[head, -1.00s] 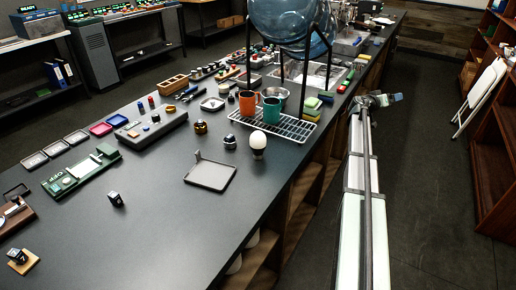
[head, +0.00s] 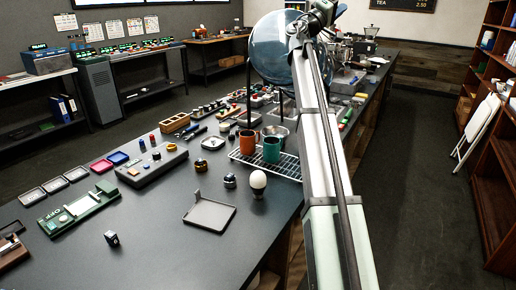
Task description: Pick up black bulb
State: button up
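No black bulb can be made out for certain. A small dark rounded piece with a pale band (head: 229,181) stands on the black counter (head: 180,262), left of a white bulb (head: 258,180) on a dark base. It is too small to tell if it is a bulb. My arm rises along the counter's right side. Its far end (head: 322,14) is at the top of the view, in front of a large blue glass globe (head: 272,42). Fingers cannot be made out there, and nothing held is seen.
A grey tray (head: 209,214) lies in front of the dark piece. The near middle counter is clear.

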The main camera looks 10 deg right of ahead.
jog(key=w+a+f+g+y, duration=0.1)
jog(key=w+a+f+y, duration=0.1)
jog(key=a, duration=1.1)
jog(key=w+a+f+n+t+y, duration=0.2)
jog(key=a+f+n+y, duration=0.45)
jog(key=a+f, duration=0.8)
jog(key=g+y, duration=0.4)
jog(key=y, duration=1.2)
send_near(260, 178)
jog(key=shift+m, duration=0.35)
jog(key=x, duration=0.9)
jog(key=shift+f, duration=0.1)
jog(key=shift+w+x, duration=0.2)
jog(key=shift+x, duration=1.15)
jog(key=shift+w+x, duration=0.25)
jog(key=shift+x, duration=1.05)
jog(key=shift+d, duration=0.1)
jog(key=shift+c, duration=0.3)
